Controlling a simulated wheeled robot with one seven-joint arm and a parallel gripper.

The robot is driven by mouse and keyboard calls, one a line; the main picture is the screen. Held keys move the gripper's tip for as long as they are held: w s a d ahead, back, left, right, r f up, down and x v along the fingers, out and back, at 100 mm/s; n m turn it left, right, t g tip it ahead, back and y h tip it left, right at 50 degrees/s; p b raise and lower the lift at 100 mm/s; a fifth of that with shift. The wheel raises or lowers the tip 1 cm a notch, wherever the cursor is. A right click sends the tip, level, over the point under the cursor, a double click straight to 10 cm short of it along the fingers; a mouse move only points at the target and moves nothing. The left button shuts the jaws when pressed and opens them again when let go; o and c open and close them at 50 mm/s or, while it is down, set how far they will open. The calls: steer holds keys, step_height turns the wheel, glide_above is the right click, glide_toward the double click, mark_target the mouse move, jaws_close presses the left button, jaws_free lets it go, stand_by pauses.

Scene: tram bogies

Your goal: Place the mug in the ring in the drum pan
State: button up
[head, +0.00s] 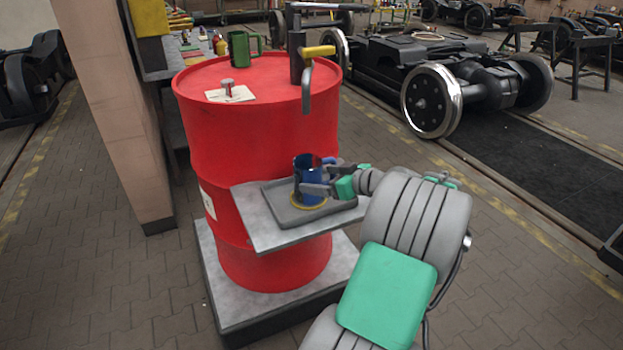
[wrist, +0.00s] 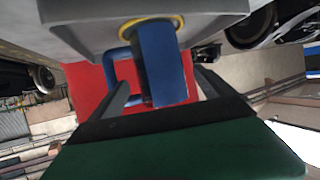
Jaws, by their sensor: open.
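A blue mug (head: 305,170) stands upright in the grey pan (head: 277,212) on the shelf at the red drum's front. Its base appears to be inside the yellow ring (head: 309,206), whose front edge shows below it. In the wrist view the ring (wrist: 176,20) curves round the base of the mug (wrist: 165,70). My gripper (head: 326,180) is open, with its fingers apart on either side of the mug. The handle lies near one finger; whether they touch I cannot tell. The far part of the ring is hidden by the mug.
The red drum (head: 240,130) stands behind the shelf (head: 256,235). On its top are a green mug (head: 240,50), a pale sheet (head: 230,95) with a metal knob, and a pump with a yellow handle (head: 319,51). A pillar (head: 110,90) rises at left.

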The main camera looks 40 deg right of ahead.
steer(key=v, duration=0.7)
steer(key=shift+s, duration=0.25)
stand_by(1.6)
